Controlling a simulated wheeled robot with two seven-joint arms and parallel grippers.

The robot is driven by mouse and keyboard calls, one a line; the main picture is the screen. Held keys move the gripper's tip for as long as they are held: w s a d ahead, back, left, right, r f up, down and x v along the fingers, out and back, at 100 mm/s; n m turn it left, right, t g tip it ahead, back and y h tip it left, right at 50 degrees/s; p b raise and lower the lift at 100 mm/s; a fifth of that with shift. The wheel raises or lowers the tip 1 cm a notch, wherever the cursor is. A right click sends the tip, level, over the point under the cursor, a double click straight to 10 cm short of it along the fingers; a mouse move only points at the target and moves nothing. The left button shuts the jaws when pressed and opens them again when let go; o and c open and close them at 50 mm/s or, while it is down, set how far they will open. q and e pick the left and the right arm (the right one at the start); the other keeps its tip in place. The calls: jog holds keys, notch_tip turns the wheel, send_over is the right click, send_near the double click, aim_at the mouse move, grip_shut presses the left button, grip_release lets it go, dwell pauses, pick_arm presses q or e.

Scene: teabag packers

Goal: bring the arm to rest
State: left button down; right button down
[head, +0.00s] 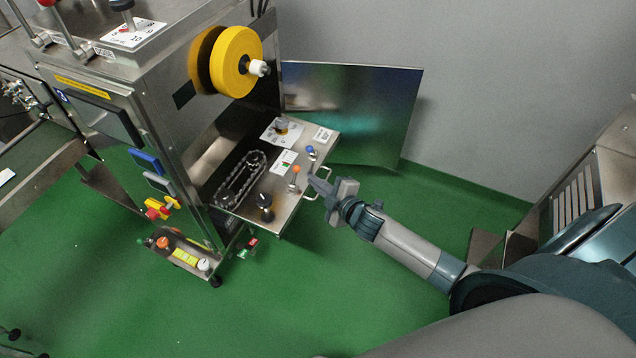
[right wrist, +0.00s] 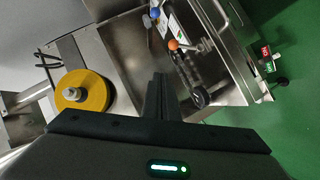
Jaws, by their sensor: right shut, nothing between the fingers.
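My right gripper (head: 318,183) reaches in from the lower right in the head view, close to the outer edge of the machine's steel control shelf (head: 285,212). In the right wrist view its fingers (right wrist: 160,88) are together and hold nothing. On the shelf, an orange-knobbed lever (head: 295,170) and a blue-knobbed lever (head: 310,151) stand near the fingertips. The orange knob also shows in the right wrist view (right wrist: 173,44). I cannot tell from the head view whether the fingers touch the shelf handle. My left gripper is not in view.
The packing machine (head: 180,110) carries a yellow reel (head: 236,62), a chain (head: 240,178) and a black knob (head: 265,200). A lower button panel (head: 185,255) juts out at the front. A steel sheet (head: 355,110) leans by the grey wall. Green floor (head: 330,290) is clear below the arm.

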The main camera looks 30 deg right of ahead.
jog(key=shift+s+d+r, duration=0.1)
jog(key=shift+s+r, duration=0.05)
jog(key=shift+s, duration=0.2)
dwell(0.4)
jog(key=s+a+f+m+g, duration=0.2)
jog(key=s+a+f+m, duration=0.1)
jog(key=s+f, duration=0.7)
jog(key=s+a+f+m+g, duration=0.2)
jog(key=s+a+f+m, duration=0.2)
jog(key=s+f, duration=0.7)
jog(key=s+a+f+m+g, duration=0.2)
jog(key=s+a+f+m, duration=0.2)
jog(key=s+f, duration=0.7)
jog(key=shift+a+g, duration=0.3)
jog(key=shift+a, duration=0.4)
jog(key=shift+f, duration=0.1)
